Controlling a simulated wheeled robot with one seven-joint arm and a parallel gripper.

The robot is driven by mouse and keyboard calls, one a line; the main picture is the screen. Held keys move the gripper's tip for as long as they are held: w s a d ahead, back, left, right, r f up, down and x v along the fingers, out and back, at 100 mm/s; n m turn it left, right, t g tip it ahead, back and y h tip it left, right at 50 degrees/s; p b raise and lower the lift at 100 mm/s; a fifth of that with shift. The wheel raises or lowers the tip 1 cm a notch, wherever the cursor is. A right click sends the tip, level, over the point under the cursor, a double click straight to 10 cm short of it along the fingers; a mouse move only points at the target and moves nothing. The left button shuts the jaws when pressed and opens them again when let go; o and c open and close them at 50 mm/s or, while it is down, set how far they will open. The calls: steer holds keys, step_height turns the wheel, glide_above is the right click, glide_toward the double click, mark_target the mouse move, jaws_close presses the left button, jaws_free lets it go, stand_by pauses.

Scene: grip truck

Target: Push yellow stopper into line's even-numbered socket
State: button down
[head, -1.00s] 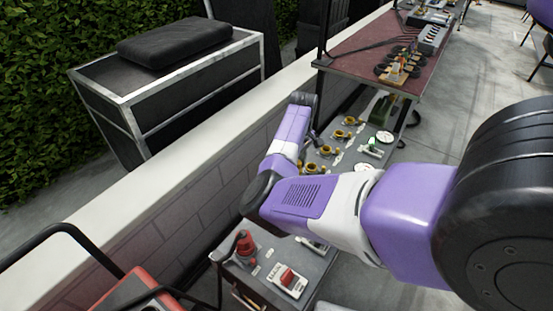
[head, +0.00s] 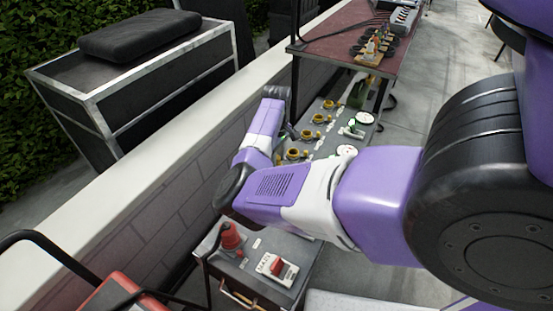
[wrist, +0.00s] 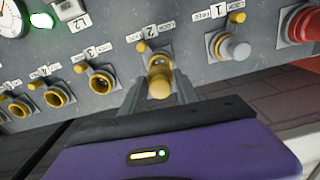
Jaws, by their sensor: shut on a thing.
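In the wrist view, the yellow stopper (wrist: 160,82) is held between the two fingers of my gripper (wrist: 160,92), which is shut on it. The stopper's far end is at or right in front of the socket labelled 2 (wrist: 155,56); I cannot tell how deep it sits. To the left are socket 3 (wrist: 100,80), socket 4 (wrist: 57,94) and another further on, all open with yellow rims. Socket 1 (wrist: 234,49), to the right, holds a grey plug. In the head view, my arm hides the gripper and stopper.
A red connector (wrist: 302,24) is right of socket 1. A gauge (wrist: 12,20) and green lamp (wrist: 41,20) sit on the panel at upper left. In the head view, a cart with a red switch (head: 277,267) stands below my arm, and a low wall (head: 150,170) runs along the left.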

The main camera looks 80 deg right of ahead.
steer(key=shift+s+f+p, duration=0.1)
steer(key=shift+f+p, duration=0.55)
steer(key=shift+f, duration=0.05)
stand_by(1.7)
steer(key=shift+f+b, duration=0.75)
steer(key=shift+f, duration=0.95)
stand_by(0.7)
steer(key=c, duration=0.5)
jaws_free()
steer(key=shift+r, duration=0.1)
steer(key=shift+r+p, duration=2.45)
steer(key=shift+p, duration=0.15)
